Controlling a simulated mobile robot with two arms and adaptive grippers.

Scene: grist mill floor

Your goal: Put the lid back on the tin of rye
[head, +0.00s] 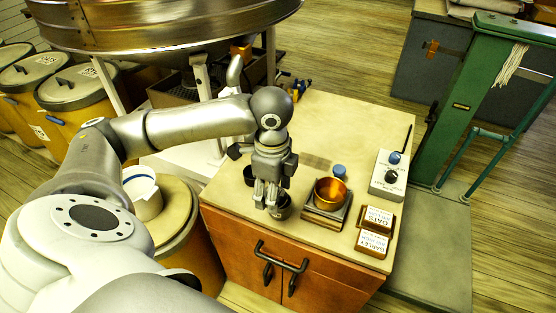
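My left gripper (267,203) points down over the front left of the wooden cabinet top. Its fingertips are at or just above a dark round container (283,208), and the fingers hide part of it. Whether they touch or grip it cannot be told. Another dark round piece (249,175) shows just left of the gripper, partly hidden. No rye label is readable, so I cannot tell which piece is the tin or its lid. My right gripper is not in view.
On the cabinet top (330,115) are a copper bowl (330,191) on a scale, a blue-topped item (339,171), a grey control box (389,175), and blocks labelled oats (376,219) and barley (372,243). Lidded barrels (77,92) stand left. The cabinet top's back is clear.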

